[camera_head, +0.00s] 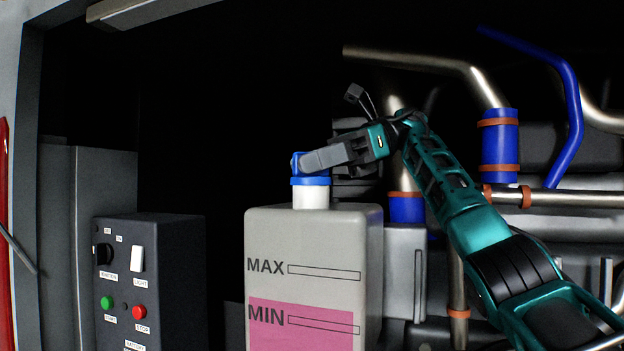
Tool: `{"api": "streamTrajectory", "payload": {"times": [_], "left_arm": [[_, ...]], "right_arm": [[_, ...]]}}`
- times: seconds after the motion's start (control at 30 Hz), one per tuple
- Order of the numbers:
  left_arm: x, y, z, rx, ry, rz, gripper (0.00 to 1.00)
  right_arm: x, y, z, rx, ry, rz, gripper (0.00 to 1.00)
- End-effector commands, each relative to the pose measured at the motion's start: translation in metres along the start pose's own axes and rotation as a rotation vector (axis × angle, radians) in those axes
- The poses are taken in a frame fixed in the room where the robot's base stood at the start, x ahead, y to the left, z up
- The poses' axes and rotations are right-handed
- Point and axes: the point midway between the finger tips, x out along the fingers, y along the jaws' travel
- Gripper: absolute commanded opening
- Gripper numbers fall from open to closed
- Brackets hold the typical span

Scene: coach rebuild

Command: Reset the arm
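A grey tank (262,232) with MAX and MIN marks stands in the middle of the view, with pink showing in its lower part. A blue cap (311,181) sits on its white neck (311,197). My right arm comes in from the lower right. My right gripper (313,162) is at the blue cap, with one grey finger across the front of its upper part. The other fingertip is hidden, so I cannot tell whether the fingers grip the cap or stand open around it. My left gripper is not in view.
A dark control box (172,282) with switches and green and red buttons stands at the left. Metal pipes (430,63) with blue hoses (499,146) fill the right side, close behind my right arm. The space above the control box is dark and looks empty.

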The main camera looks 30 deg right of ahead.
Motion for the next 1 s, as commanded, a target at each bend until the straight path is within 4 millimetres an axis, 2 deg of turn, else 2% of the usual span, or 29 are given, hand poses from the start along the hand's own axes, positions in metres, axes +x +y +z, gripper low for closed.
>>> {"api": "streamTrajectory", "payload": {"times": [0.07,0.3,0.47,0.7,0.87,1.0], "left_arm": [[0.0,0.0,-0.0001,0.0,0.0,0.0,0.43],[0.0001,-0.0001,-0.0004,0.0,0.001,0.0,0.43],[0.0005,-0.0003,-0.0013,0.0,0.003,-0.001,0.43],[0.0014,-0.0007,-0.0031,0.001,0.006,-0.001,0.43],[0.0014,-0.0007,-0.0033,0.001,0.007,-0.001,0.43],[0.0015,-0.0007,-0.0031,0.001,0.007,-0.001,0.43]], "right_arm": [[-0.0004,0.0,0.0006,-0.001,-0.002,-0.002,0.28],[-0.0005,0.0,0.0005,0.0,-0.002,-0.003,0.51],[-0.0006,0.0,0.0004,0.0,-0.002,-0.003,0.51],[-0.0005,-0.0001,0.0002,0.001,-0.001,-0.003,0.72],[-0.0006,-0.0001,0.0002,0.001,-0.001,-0.003,0.72],[0.0011,0.0001,0.0031,-0.008,-0.009,-0.003,0.59]]}}
